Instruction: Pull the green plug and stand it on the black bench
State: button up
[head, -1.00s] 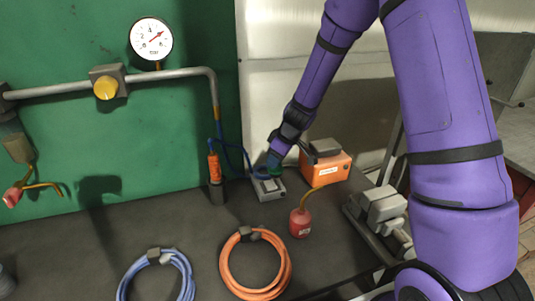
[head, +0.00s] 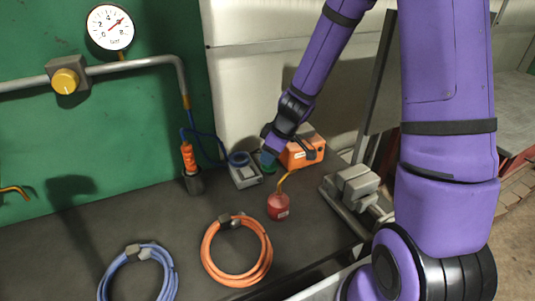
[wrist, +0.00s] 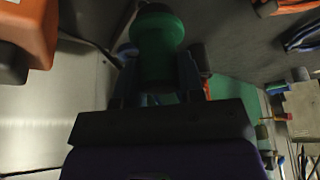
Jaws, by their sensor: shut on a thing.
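The green plug (head: 268,164) is held in my gripper (head: 269,156), just right of the grey box with a blue ring on top (head: 245,176). In the wrist view the green plug (wrist: 158,45) sits between the two fingers of my gripper (wrist: 160,72), which are shut on it. The plug appears clear of the blue ring. Its lower end is small and partly hidden in the head view, so I cannot tell whether it touches the bench. The black bench (head: 110,222) spreads across the lower left.
An orange box (head: 302,152) stands close right of the plug, and a red oil can (head: 278,206) in front. An orange coil (head: 237,275) and a blue coil (head: 135,265) lie nearer.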

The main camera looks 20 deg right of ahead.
jog(key=shift+r, duration=2.25)
